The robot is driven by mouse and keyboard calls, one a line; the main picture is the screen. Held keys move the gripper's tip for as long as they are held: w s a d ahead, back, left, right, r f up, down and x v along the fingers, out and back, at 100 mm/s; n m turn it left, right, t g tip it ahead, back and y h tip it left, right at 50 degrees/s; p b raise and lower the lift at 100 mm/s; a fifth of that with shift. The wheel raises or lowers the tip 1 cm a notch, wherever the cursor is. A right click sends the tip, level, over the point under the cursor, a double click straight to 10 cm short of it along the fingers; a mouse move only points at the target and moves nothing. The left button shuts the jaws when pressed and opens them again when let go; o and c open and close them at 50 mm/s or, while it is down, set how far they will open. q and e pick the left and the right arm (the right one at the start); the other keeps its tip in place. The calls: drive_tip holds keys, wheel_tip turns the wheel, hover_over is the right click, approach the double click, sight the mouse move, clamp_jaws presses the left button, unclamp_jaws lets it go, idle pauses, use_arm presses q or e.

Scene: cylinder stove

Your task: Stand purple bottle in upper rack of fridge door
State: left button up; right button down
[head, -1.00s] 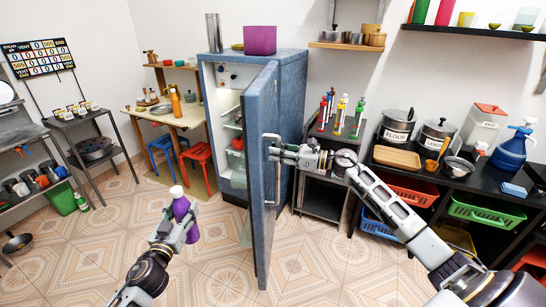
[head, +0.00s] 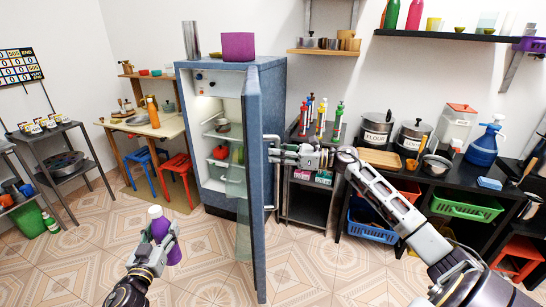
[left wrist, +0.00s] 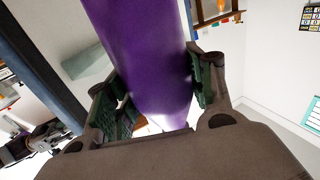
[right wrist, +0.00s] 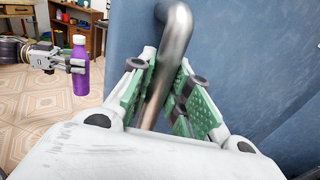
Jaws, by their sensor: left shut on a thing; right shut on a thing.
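The purple bottle (head: 161,232), with a white cap, is upright in my left gripper (head: 166,243), in front of and left of the fridge. In the left wrist view the bottle (left wrist: 145,55) fills the space between the pads. The right wrist view also shows the bottle (right wrist: 80,70). My right gripper (head: 276,153) is shut on the door handle (right wrist: 168,65), a grey metal bar. The blue fridge door (head: 256,190) stands open, seen nearly edge-on. Shelves show inside the fridge (head: 213,115). The door's inner racks are mostly hidden; a translucent bin edge (head: 241,200) shows beside the door.
A purple box (head: 238,46) and a metal cylinder (head: 190,40) stand on the fridge. A red stool (head: 177,168) and a blue stool (head: 140,162) are left of it. A black counter (head: 440,175) is at right. The tiled floor before the fridge is clear.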

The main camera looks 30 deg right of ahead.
drive_tip(key=shift+w+d+r, duration=0.1)
drive_tip(key=shift+d+r, duration=0.1)
drive_tip(key=shift+d, duration=0.2)
drive_tip(key=c, duration=1.7)
unclamp_jaws()
drive_tip(key=shift+c, duration=0.2)
drive_tip(key=o, duration=0.4)
drive_tip(key=shift+s+d+f, duration=0.15)
drive_tip(key=shift+s+d, duration=0.1)
drive_tip(key=shift+d, duration=0.1)
drive_tip(key=shift+v, duration=5.85)
drive_tip(key=shift+s+a, duration=0.1)
drive_tip(key=shift+s, duration=0.05)
